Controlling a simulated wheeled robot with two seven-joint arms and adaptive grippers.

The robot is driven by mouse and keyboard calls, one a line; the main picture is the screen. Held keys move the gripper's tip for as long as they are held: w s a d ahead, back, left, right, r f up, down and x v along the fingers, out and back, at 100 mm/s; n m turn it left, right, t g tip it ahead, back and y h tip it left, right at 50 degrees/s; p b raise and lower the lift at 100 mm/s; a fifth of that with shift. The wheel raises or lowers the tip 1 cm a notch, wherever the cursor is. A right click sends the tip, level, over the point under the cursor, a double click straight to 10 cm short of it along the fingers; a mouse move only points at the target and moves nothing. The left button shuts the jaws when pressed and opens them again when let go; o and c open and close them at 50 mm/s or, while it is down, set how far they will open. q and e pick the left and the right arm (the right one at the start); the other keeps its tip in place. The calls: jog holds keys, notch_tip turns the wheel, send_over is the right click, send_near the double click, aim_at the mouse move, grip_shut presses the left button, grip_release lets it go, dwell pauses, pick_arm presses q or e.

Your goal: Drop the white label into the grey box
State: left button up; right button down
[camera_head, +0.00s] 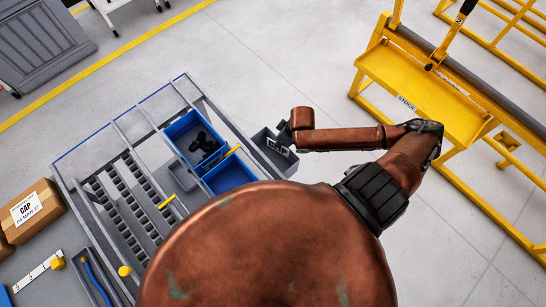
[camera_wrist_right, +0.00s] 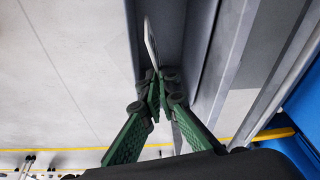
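The white label (camera_head: 278,148) with dark lettering shows over the small grey box (camera_head: 287,166) at the right side of the workbench. My right gripper (camera_head: 286,134) is at the box, mostly hidden by my own wrist in the head view. In the right wrist view, the green fingers of the right gripper (camera_wrist_right: 160,76) are closed together on the label (camera_wrist_right: 151,42), which appears nearly edge-on as a thin pale strip. Grey box walls (camera_wrist_right: 200,40) lie behind it. I cannot tell whether the label touches the box. My left gripper is not in view.
Beside the grey box, a blue bin (camera_head: 187,129) holds black parts, with another blue bin (camera_head: 228,174) below it. Roller rails (camera_head: 135,205) lie to the left. A cardboard box (camera_head: 35,209) is far left. A yellow rack (camera_head: 420,90) stands right, across open floor.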

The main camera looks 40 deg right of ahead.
jog(key=c, duration=2.1)
grip_release()
jog(key=v, duration=0.7)
jog(key=shift+s+r, duration=0.1)
jog(key=shift+r, duration=0.2)
jog(key=shift+d+f, duration=0.1)
